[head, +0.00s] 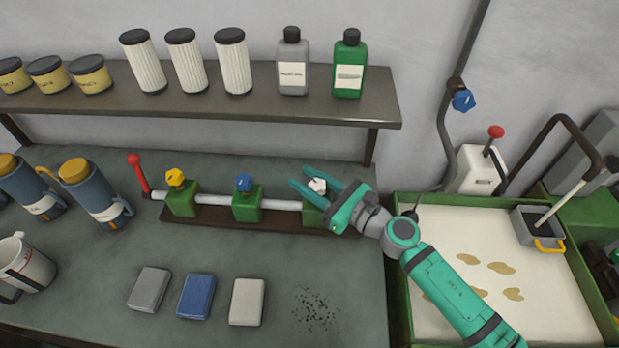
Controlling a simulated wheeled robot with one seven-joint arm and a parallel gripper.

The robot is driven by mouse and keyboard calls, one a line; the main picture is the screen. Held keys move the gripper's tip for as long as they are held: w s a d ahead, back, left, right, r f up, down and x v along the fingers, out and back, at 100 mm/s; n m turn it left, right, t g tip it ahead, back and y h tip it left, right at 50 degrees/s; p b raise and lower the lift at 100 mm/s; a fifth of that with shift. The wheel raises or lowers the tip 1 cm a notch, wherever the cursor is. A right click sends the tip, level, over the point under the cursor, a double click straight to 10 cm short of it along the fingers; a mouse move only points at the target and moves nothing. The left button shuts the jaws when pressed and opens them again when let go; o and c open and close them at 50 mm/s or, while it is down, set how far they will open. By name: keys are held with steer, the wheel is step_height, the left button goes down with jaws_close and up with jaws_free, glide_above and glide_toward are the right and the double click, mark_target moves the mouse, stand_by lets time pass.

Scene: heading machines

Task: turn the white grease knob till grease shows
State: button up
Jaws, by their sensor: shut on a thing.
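The white grease knob (318,186) sits on top of the right green block (312,215) of a pipe assembly on the bench. My gripper (316,184) reaches in from the right, with its teal fingers on both sides of the knob, shut on it. My fingers and wrist hide part of the knob and the right block. The yellow knob (175,178) and the blue knob (244,183) stand on the other two green blocks to the left. I see no grease at the white knob from here.
A red-tipped lever (135,160) stands at the pipe's left end. A shelf (220,105) with bottles and filters runs behind. Several blocks and dark specks (315,311) lie in front. A stained tray (402,300) is at right, under my arm.

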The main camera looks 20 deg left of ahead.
steer(key=n+g, duration=0.1)
steer(key=g, duration=0.1)
steer(key=n+g, duration=0.2)
steer(key=s+n+g, duration=0.1)
steer(key=g, duration=0.2)
steer(key=shift+a+y, duration=0.15)
steer(key=shift+y, duration=0.25)
steer(key=n+g, duration=0.2)
steer(key=s+n+g+h, duration=0.1)
steer(key=n+g, duration=0.1)
steer(key=g, duration=0.1)
steer(key=shift+s+g, duration=0.1)
steer(key=shift+g, duration=0.2)
steer(key=n+g+h, duration=0.1)
steer(key=g, duration=0.1)
steer(key=n+g+h, duration=0.1)
steer(key=n+g, duration=0.1)
steer(key=s+n+g+h, duration=0.1)
steer(key=h, duration=0.1)
steer(key=shift+d+n+g, duration=0.3)
steer(key=shift+d+g, duration=0.1)
steer(key=shift+s+d+n+g+h, duration=0.2)
steer(key=shift+n+g+h, duration=0.55)
steer(key=shift+h, duration=0.25)
steer(key=shift+s+d+n+g+h, duration=0.2)
steer(key=shift+n+g+h, duration=0.5)
steer(key=shift+h, duration=0.3)
steer(key=shift+d+h, duration=0.1)
steer(key=shift+h, duration=0.2)
steer(key=o, duration=1)
